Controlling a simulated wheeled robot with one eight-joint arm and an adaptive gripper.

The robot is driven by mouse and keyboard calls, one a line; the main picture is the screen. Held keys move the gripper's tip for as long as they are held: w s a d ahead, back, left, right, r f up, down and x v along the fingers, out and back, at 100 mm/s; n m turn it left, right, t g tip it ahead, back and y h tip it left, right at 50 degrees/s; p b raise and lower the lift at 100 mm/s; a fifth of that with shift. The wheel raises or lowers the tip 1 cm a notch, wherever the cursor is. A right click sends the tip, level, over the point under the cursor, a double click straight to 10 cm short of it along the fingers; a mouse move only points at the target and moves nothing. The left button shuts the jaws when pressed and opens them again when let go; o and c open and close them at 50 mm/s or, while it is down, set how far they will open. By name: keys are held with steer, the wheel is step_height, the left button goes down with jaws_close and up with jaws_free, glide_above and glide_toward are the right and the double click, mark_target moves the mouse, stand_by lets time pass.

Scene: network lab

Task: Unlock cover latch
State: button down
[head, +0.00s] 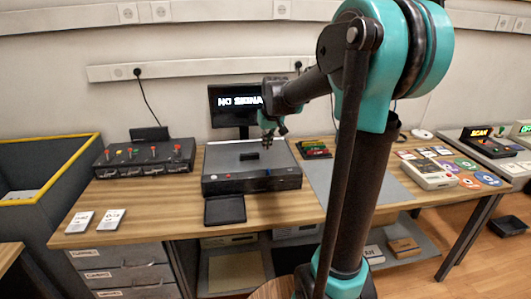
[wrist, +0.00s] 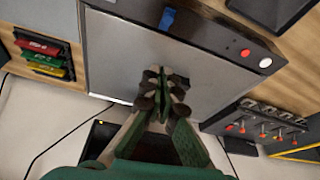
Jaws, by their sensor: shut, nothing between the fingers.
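A flat grey box with a pale cover (head: 225,163) sits in the middle of the bench. The cover (wrist: 215,85) fills the middle of the wrist view. A small blue piece, which looks like the latch (wrist: 167,18), sits at the cover's edge on the side with the buttons. My gripper (head: 267,140) is shut and empty above the rear part of the cover. In the wrist view my gripper (wrist: 162,78) points toward the cover, apart from the latch. A dark patch on the cover may be a shadow.
A red button (wrist: 245,53) and a white button (wrist: 265,63) are on the box's front strip. A monitor (head: 232,105) stands behind. A black switch panel (head: 145,157) is to the left, a black tray (head: 225,210) in front, and coloured blocks (head: 314,149) to the right.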

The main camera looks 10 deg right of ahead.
steer(key=shift+v, duration=1.15)
